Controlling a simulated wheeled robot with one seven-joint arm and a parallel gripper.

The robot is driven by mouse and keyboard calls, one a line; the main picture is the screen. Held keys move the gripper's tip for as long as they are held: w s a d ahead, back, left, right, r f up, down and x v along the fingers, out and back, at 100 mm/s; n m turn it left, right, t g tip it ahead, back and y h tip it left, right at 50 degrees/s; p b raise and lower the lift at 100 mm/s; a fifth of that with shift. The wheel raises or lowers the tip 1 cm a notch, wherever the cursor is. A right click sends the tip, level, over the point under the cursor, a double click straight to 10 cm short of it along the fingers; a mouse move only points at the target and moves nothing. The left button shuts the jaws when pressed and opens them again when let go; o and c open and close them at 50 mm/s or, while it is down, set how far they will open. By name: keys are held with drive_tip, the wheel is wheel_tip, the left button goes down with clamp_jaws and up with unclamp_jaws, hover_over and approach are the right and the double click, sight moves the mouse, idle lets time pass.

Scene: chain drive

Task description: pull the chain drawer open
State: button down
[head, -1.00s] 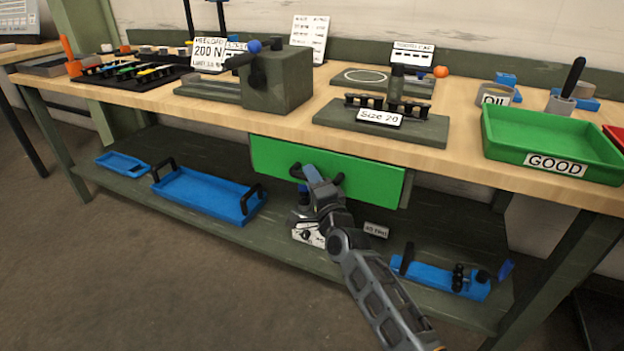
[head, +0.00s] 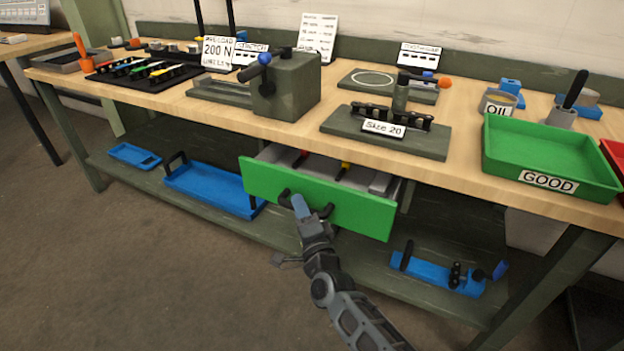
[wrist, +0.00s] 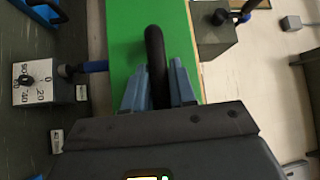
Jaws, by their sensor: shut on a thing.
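The chain drawer (head: 345,206) has a green front and stands partly open under the workbench. Its inside shows behind the front, with red-tipped and yellow-tipped items and a grey block in it. A black bar handle (head: 328,211) is on the front. My gripper (head: 300,206) is at the handle in the head view. In the wrist view my gripper (wrist: 160,88) has its blue fingers on both sides of the black handle (wrist: 155,55), shut on it, with the green drawer front (wrist: 125,25) behind.
Blue trays (head: 212,189) and a blue fixture (head: 440,275) lie on the lower shelf (head: 340,262). On the benchtop are a green GOOD tray (head: 545,150), a Size 20 fixture (head: 390,138) and a grey press block (head: 290,85). The floor in front is clear.

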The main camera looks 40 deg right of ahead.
drive_tip(key=s+a+p, duration=0.2)
drive_tip(key=s+a, duration=0.1)
drive_tip(key=a, duration=0.6)
drive_tip(key=s+a+p, duration=0.2)
drive_tip(key=s+a, duration=0.1)
drive_tip(key=a, duration=0.5)
drive_tip(key=shift+s+a, duration=0.25)
drive_tip(key=shift+a, duration=0.1)
drive_tip(key=shift+f, duration=0.1)
drive_tip(key=c, duration=1)
unclamp_jaws()
drive_tip(key=v, duration=0.7)
drive_tip(key=shift+s+a+b, duration=0.2)
drive_tip(key=shift+s+b, duration=0.15)
drive_tip(key=shift+b, duration=0.05)
